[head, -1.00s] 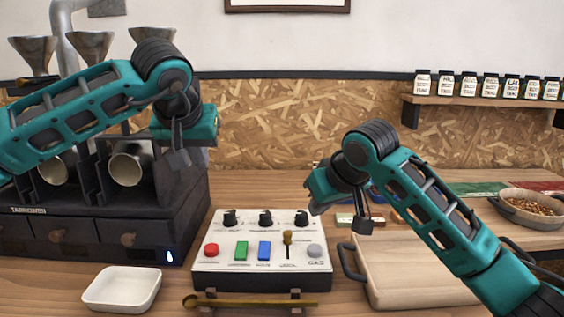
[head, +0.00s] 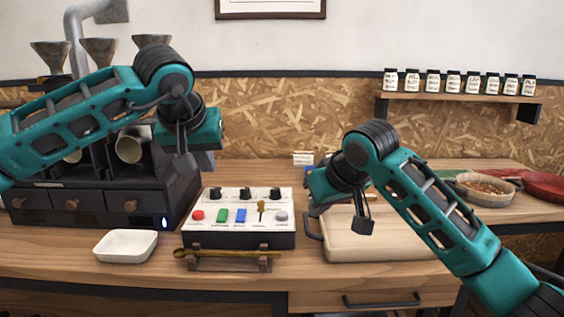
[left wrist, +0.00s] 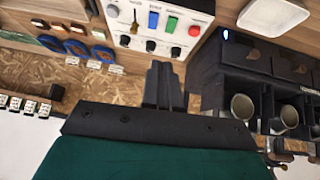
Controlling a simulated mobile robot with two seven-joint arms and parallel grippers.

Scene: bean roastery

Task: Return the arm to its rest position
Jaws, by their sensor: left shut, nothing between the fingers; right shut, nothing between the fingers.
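My left gripper (head: 183,160) hangs in the air in front of the dark roaster, with its fingers shut and nothing between them. The left wrist view also shows its shut fingers (left wrist: 165,88) clear of everything, with the control box near them in the picture. My right gripper (head: 362,222) is shut and empty above the left part of the wooden board. Both arms are bent, and neither gripper visibly touches anything.
A white control box (head: 238,207) with knobs and switches stands mid-table. The roaster (head: 95,205) is at left. A white tray (head: 126,245), a wooden scoop on a stand (head: 228,253) and a wooden board (head: 400,247) lie in front. A bean bowl (head: 485,192) is at right.

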